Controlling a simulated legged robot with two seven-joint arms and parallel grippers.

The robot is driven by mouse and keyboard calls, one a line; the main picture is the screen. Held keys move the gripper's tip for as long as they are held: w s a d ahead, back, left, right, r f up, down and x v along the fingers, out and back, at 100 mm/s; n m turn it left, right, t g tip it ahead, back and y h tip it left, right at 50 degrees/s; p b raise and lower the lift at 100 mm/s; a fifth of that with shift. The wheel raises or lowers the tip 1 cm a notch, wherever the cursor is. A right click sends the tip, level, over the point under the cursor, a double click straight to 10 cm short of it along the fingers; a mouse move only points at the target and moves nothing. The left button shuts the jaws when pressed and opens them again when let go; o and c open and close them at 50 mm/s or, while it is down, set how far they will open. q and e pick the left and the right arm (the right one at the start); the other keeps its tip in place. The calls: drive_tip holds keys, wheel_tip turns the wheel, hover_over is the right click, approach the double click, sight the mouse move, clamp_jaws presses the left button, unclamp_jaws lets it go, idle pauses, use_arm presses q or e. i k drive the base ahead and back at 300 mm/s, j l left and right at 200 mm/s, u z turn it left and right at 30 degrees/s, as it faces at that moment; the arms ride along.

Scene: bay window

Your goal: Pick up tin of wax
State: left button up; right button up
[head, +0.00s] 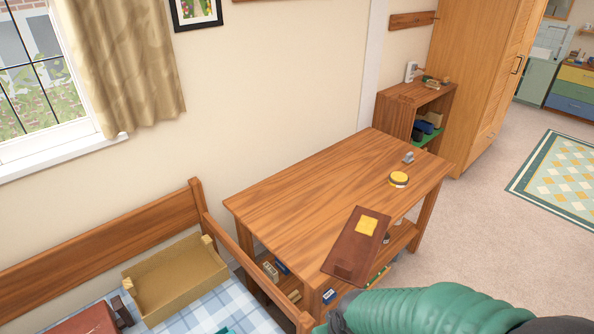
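A small round tin with a yellow lid (398,178), which looks like the tin of wax, stands on the right part of the wooden table (310,185). Nothing touches it. One of my arms, in a green ribbed sleeve, crosses the bottom right of the head view, in front of the table and well away from the tin. No gripper fingers show in the head view.
A brown board (346,262) with a yellow square (366,225) on it overhangs the table's front edge. A small grey object (408,158) stands behind the tin. A bed with an open cardboard box (175,279) is at left. The table's left part is clear.

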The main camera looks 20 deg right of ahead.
sight(398, 179)
drive_tip(key=i+l+u, duration=0.15)
drive_tip(key=l+u, duration=0.3)
drive_tip(key=l, duration=0.25)
drive_tip(key=i+l+u, duration=0.1)
drive_tip(key=l+u, duration=0.3)
drive_tip(key=l, duration=0.35)
drive_tip(key=l+u, duration=0.45)
drive_tip(key=l, duration=0.25)
drive_tip(key=k+l, duration=0.1)
drive_tip(key=l, duration=0.65)
drive_tip(key=k+l, duration=0.1)
drive_tip(key=l, duration=0.65)
drive_tip(key=k+l, duration=0.1)
drive_tip(key=l, duration=0.6)
drive_tip(key=k+l, duration=0.1)
drive_tip(key=l, duration=0.65)
drive_tip(key=k+l, duration=0.1)
drive_tip(key=l, duration=0.65)
